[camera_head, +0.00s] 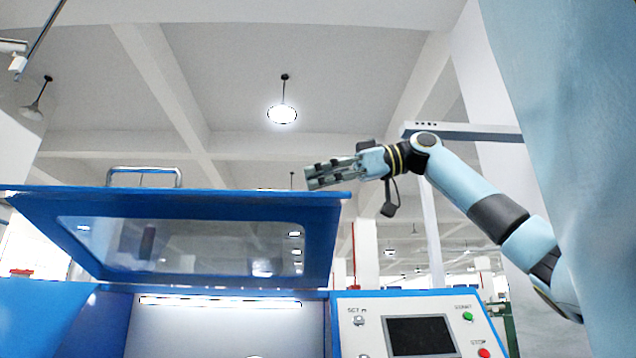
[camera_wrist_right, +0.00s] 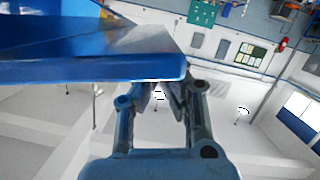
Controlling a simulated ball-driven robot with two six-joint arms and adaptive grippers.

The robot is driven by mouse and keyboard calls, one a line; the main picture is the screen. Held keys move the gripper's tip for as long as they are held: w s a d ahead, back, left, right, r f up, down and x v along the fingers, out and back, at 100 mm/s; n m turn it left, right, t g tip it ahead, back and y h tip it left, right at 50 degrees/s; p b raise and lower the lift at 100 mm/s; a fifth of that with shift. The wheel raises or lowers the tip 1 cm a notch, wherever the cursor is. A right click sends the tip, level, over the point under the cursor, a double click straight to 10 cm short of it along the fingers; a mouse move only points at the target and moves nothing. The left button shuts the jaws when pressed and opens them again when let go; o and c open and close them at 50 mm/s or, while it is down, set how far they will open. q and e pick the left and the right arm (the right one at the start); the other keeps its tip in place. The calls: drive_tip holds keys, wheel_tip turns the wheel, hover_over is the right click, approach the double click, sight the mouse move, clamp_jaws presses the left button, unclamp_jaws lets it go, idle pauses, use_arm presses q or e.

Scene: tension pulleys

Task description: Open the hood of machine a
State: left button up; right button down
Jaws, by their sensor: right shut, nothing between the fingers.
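The blue hood (camera_head: 200,206) of the machine is raised, with a clear window and a metal handle (camera_head: 145,170) on its top edge. Below it the lit inside of the machine shows. My right gripper (camera_head: 312,177) is shut and empty at the hood's right upper corner, in front of or beside its edge; whether it touches cannot be told. In the right wrist view the hood's blue edge (camera_wrist_right: 150,68) passes close to the shut fingers (camera_wrist_right: 165,92). My left gripper is in neither view.
A control panel (camera_head: 420,325) with a dark screen and green and red buttons stands right of the opening. White pillars and hanging lamps (camera_head: 282,114) are in the background. The space above the hood looks free.

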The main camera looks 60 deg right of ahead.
use_arm(q)
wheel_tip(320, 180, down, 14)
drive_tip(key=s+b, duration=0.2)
drive_tip(key=b, duration=1)
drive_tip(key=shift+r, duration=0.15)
use_arm(e)
wheel_tip(320, 180, down, 12)
drive_tip(key=s+a+n, duration=0.1)
drive_tip(key=shift+a+r+n, duration=0.15)
drive_tip(key=shift+n, duration=0.25)
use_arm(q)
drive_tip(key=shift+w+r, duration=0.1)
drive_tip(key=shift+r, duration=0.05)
use_arm(e)
drive_tip(key=shift+r, duration=0.15)
